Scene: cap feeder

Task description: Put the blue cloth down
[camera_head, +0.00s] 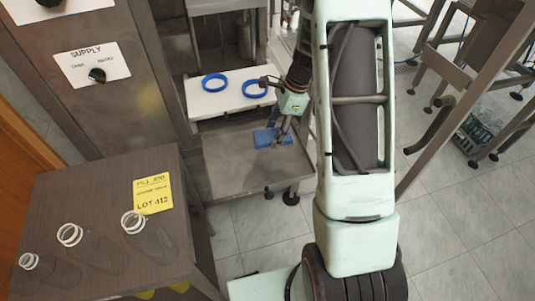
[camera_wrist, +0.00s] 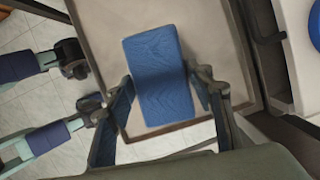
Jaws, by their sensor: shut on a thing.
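The blue cloth (camera_wrist: 158,65) is a folded rectangle between the two fingers of my gripper (camera_wrist: 160,98) in the wrist view. My gripper is shut on it. In the head view the cloth (camera_head: 266,138) shows at the tip of my gripper (camera_head: 279,141), over the back part of a grey metal tray-like shelf (camera_head: 235,168). In the wrist view the shelf (camera_wrist: 100,20) with its raised rim lies beneath the cloth. I cannot tell whether the cloth touches the shelf.
A white board (camera_head: 225,107) with two blue rings (camera_head: 214,83) stands behind the shelf. A dark cabinet (camera_head: 105,200) at left carries several clear bottles (camera_head: 148,235) and a yellow note (camera_head: 152,194). Most of the shelf's front is bare. Metal frames (camera_head: 455,95) stand at right.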

